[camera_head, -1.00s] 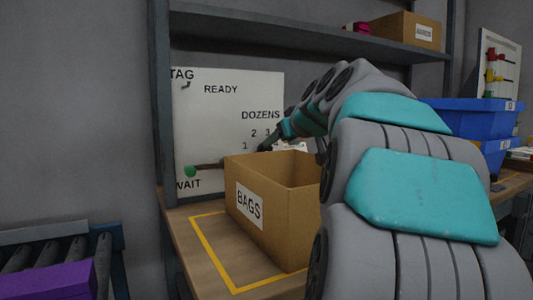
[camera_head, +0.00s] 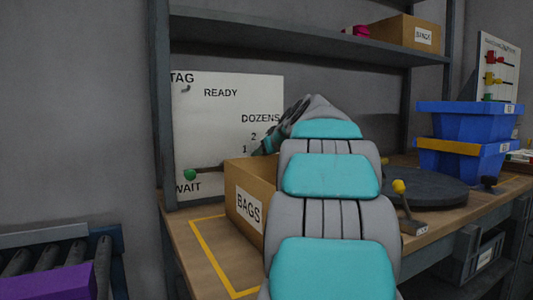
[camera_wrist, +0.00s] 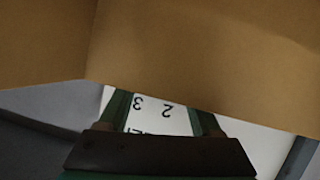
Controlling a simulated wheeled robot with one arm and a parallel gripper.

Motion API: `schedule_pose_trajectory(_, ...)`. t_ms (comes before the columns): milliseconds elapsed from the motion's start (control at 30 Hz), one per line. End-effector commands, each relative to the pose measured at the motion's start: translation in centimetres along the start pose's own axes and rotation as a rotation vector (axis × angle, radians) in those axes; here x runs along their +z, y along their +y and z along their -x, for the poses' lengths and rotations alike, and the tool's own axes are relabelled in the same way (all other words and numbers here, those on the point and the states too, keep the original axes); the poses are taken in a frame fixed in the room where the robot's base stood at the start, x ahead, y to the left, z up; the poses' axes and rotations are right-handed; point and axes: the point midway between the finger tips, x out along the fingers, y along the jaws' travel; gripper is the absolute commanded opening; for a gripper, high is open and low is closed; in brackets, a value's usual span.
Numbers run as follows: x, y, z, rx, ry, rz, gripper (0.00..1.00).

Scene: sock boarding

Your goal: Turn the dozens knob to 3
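The white panel (camera_head: 205,125) stands at the back of the bench, with DOZENS lettered at its right and the digits 1 and 2 showing below. The arm hides the rest of the dial, and I cannot see the dozens knob in either view. My gripper's dark end (camera_head: 260,152) is in front of the dial area, above the BAGS box. In the wrist view the two fingers of my gripper (camera_wrist: 163,104) stand apart, with the panel's upside-down 3 and 2 between them. Their tips are partly cut off by the cardboard, and I see nothing held.
The cardboard BAGS box (camera_head: 248,208) stands just below my wrist and fills the top of the wrist view (camera_wrist: 200,50). A green-knobbed lever (camera_head: 190,174) is near WAIT. A dark turntable (camera_head: 430,188), a yellow-knobbed lever (camera_head: 399,187) and blue bins (camera_head: 465,122) are at right.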

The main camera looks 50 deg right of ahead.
Motion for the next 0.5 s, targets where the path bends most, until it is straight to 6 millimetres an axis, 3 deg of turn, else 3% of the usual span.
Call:
schedule_pose_trajectory(67,0.01,-0.01,0.00,0.000,0.000,0.000,0.57)
schedule_pose_trajectory(500,0.06,-0.04,-0.02,-0.001,-0.001,0.000,0.08)
